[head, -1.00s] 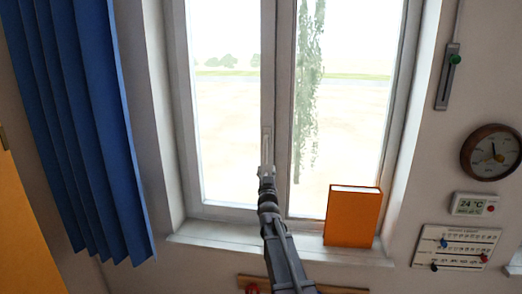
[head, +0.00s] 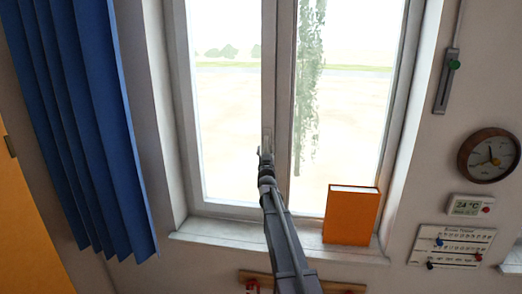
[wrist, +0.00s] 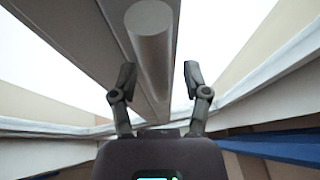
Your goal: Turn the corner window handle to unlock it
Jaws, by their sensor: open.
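The window handle (head: 267,134) is on the middle frame of the window, mostly hidden behind my gripper in the head view. In the wrist view the handle (wrist: 152,55) is a pale grey round bar with its blunt end toward the camera. My gripper (head: 265,152) is at the handle's height in the head view. In the wrist view my gripper (wrist: 159,78) is open, with one finger on each side of the bar in the picture. Gaps show between bar and fingers, and I see no contact. I cannot tell how deep the bar sits between them.
An orange book (head: 351,215) stands on the sill (head: 205,232) right of my arm. A blue curtain (head: 90,120) hangs at the left. A clock (head: 489,155), a thermometer display (head: 470,205) and a calendar (head: 452,246) are on the right wall. The space before the panes is clear.

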